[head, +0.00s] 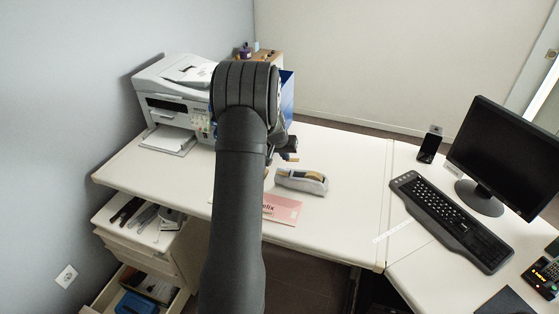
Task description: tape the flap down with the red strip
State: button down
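A pink piece with dark lettering (284,208), possibly the envelope or its flap, lies flat near the desk's front edge, partly hidden by my arm. My gripper (280,164) is mostly hidden behind my arm. Only small dark and tan parts of it show, just left of and behind the dispenser. Whether its fingers are open or hold anything cannot be seen. I cannot make out a separate red strip.
A printer (180,100) stands at the back left, with a blue upright item (287,94) beside my arm. A keyboard (450,220), monitor (505,150) and phone (428,148) are on the right. Open drawers (140,225) are below left. The desk right of the dispenser is mostly clear.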

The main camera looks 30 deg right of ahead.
jog(key=s+d+r, duration=0.4)
jog(key=s+r, duration=0.1)
jog(key=s, duration=0.2)
jog(key=m+g, duration=0.6)
jog(key=m, duration=1.3)
send_over(282, 201)
jog(key=a, duration=0.1)
notch_tip(282, 201, down, 8)
jog(key=shift+m+y, duration=0.3)
jog(key=shift+w+f, duration=0.25)
jog(key=shift+f, duration=1.4)
jog(key=shift+w+f, duration=0.2)
jog(key=shift+f, duration=1.45)
jog(key=shift+f, duration=0.35)
jog(key=c, duration=1.6)
grip_release()
jog(key=shift+a, duration=0.1)
jog(key=v, duration=1.7)
jog(key=shift+r, duration=0.25)
